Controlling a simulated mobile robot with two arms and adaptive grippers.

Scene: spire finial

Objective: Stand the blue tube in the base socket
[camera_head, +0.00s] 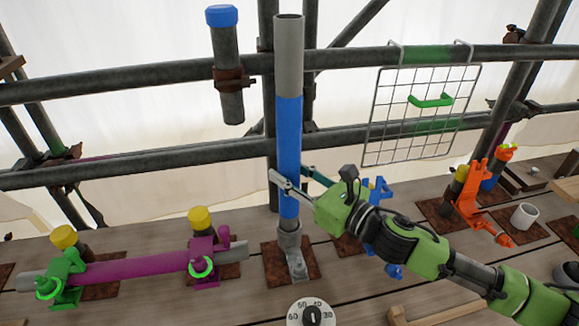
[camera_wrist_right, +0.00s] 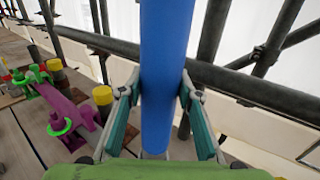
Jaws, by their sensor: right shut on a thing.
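The blue tube (camera_head: 289,125), grey at its top end, stands upright in the middle of the head view. My right gripper (camera_head: 290,181) is shut on its lower blue part. In the right wrist view the tube (camera_wrist_right: 164,60) runs between the two fingers of the gripper (camera_wrist_right: 158,112). The grey base socket (camera_head: 289,242) sits on a rusty brown plate directly below the tube. The tube's lower end meets the socket's top in the picture; I cannot tell how deep it sits inside. My left gripper is not in view.
Scaffold rails (camera_head: 150,77) cross behind the tube. A blue-capped pipe (camera_head: 228,75) hangs in a clamp to its left. A magenta tube (camera_head: 140,267) lies in green and magenta clamps on the planks. A dial (camera_head: 311,314) is in front.

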